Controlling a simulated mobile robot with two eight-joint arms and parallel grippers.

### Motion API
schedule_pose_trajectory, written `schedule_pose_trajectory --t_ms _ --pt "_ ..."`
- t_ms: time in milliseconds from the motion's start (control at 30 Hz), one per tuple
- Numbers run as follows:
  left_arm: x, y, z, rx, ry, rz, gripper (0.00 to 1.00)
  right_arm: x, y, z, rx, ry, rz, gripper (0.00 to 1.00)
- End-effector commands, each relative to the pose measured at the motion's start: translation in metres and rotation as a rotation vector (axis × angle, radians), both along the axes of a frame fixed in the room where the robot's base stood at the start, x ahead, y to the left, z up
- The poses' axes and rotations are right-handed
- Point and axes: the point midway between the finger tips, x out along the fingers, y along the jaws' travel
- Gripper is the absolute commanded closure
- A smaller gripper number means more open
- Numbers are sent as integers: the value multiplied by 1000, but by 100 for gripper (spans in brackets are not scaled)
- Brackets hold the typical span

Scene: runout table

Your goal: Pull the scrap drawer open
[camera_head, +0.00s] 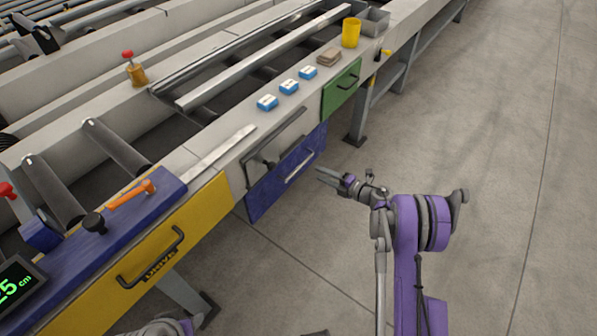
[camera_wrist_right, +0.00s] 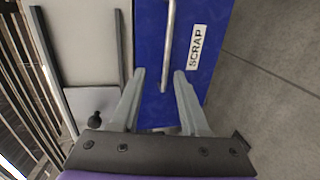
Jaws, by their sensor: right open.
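The scrap drawer is a blue front (camera_head: 264,192) low on the side of the runout table, with a long silver bar handle (camera_head: 299,166). In the right wrist view the blue front (camera_wrist_right: 150,45) carries a white SCRAP label (camera_wrist_right: 195,47). The handle (camera_wrist_right: 168,45) runs up the picture, its lower end between my fingers. My right gripper (camera_head: 320,174) is open and empty, just right of the handle in the head view. The right wrist view shows both fingertips (camera_wrist_right: 160,73) either side of the handle's line; contact cannot be told.
A yellow drawer (camera_head: 205,210) with a black handle is at left, a green drawer (camera_head: 341,90) at right. Several blue blocks (camera_head: 289,87), a yellow cup (camera_head: 351,32) and a grey bin (camera_head: 374,22) stand on the table. The floor (camera_head: 500,130) at right is clear.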

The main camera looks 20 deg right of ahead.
Motion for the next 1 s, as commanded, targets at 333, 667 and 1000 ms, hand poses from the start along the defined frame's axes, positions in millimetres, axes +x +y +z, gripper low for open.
schedule_pose_trajectory --t_ms 333,667,1000 --pt "1 0 -6 0 2 0 50 28 27 -21 -14 7 29 55" --pt "1 0 -12 0 4 0 50 70 58 -32 -13 7 25 55" --pt "1 0 -13 0 4 0 50 80 66 -33 -13 6 24 55"
